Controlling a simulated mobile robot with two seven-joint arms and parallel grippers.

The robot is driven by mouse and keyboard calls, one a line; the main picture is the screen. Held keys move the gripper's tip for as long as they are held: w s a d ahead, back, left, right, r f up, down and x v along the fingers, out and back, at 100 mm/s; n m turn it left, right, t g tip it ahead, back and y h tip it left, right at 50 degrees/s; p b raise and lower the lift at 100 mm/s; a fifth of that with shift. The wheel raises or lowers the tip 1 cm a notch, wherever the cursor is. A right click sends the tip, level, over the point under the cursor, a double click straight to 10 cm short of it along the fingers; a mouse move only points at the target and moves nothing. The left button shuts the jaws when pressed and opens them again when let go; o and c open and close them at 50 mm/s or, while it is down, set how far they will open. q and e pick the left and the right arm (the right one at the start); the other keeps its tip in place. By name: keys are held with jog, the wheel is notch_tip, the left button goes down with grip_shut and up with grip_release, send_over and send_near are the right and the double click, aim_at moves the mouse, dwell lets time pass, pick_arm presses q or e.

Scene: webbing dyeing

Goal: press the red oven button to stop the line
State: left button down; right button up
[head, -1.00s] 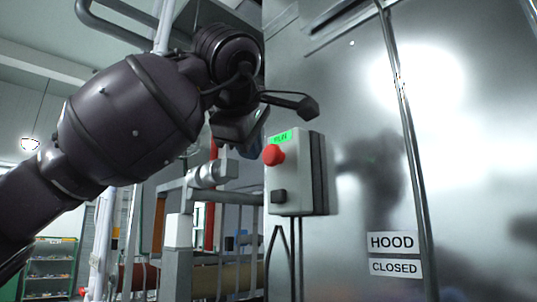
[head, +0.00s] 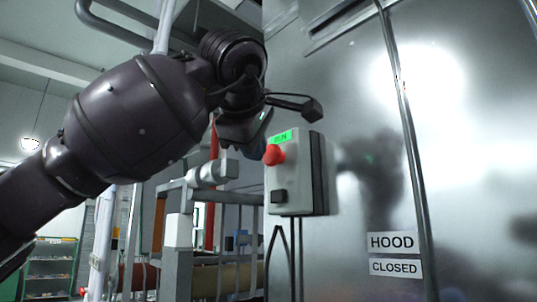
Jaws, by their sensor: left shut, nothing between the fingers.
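The red button (head: 273,154) sticks out from the left part of a grey control box (head: 294,190) on the metal oven wall. My right gripper is out of view.
The shiny oven wall (head: 470,170) fills the right side, with a vertical rod (head: 408,130) and signs reading HOOD (head: 392,242) and CLOSED (head: 396,267). Grey railings (head: 225,197) and rollers stand left of the box. A shelf (head: 50,268) is far left.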

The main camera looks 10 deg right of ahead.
pick_arm(q)
jog(key=shift+w+d, duration=0.3)
jog(key=shift+d, duration=0.15)
dwell(0.7)
jog(key=shift+s+a, duration=0.1)
dwell(0.3)
jog(key=shift+s+a+b, duration=0.5)
jog(key=shift+a+b, duration=0.05)
jog(key=shift+a, duration=0.15)
jog(key=shift+s+a+b, duration=0.55)
jog(key=shift+s+a, duration=0.2)
jog(key=shift+a, duration=0.3)
jog(key=shift+s+a+b, duration=0.5)
jog(key=shift+s+a, duration=0.2)
jog(key=shift+a, duration=0.3)
